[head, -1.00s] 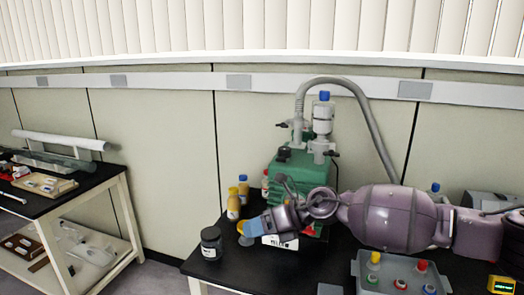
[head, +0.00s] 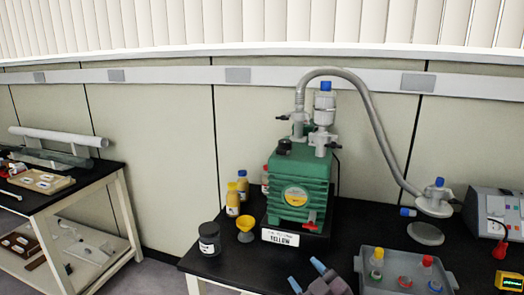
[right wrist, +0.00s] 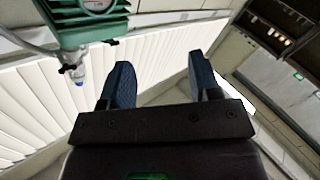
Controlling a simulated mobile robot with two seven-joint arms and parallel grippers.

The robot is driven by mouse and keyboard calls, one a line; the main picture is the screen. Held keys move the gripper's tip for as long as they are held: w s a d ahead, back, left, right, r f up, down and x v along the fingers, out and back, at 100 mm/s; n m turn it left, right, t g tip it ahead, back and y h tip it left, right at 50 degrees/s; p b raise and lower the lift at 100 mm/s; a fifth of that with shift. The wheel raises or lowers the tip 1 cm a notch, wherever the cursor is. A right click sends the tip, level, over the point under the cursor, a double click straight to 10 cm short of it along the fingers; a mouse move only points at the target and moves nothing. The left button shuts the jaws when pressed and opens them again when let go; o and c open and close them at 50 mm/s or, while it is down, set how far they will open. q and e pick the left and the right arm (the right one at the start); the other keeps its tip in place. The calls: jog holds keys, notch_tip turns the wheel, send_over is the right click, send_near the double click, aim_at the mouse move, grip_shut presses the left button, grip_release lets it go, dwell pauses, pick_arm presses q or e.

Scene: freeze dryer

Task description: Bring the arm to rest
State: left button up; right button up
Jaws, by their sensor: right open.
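My right gripper (head: 306,275) shows at the bottom edge of the head view, in front of the table's near edge. Its two blue-grey fingertips are apart with nothing between them. In the right wrist view the same gripper (right wrist: 160,82) is open and empty, with the ceiling, blinds and wall behind it. Most of my right arm is below the head view. The green freeze dryer pump (head: 299,188) stands on the black table, apart from the gripper; its green body also shows in the right wrist view (right wrist: 85,22). My left gripper is not in view.
A hose (head: 372,105) arches to a fitting on the right.

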jog(key=s+d+f+m+g+h, duration=0.1)
jog(key=s+d+f+m+h, duration=0.1)
jog(key=s+d+f, duration=0.3)
jog(key=s+d+f+m+g+h+b, duration=0.1)
jog(key=s+d+f+m+g+h, duration=0.1)
jog(key=s+d+f, duration=0.4)
jog(key=s+d+f+m+g+h+b, duration=0.1)
jog(key=s+d+f+m, duration=0.4)
jog(key=s+f, duration=0.8)
jog(key=s+d+g+h, duration=0.1)
jog(key=h, duration=0.1)
jog(key=shift+s+m+h, duration=0.4)
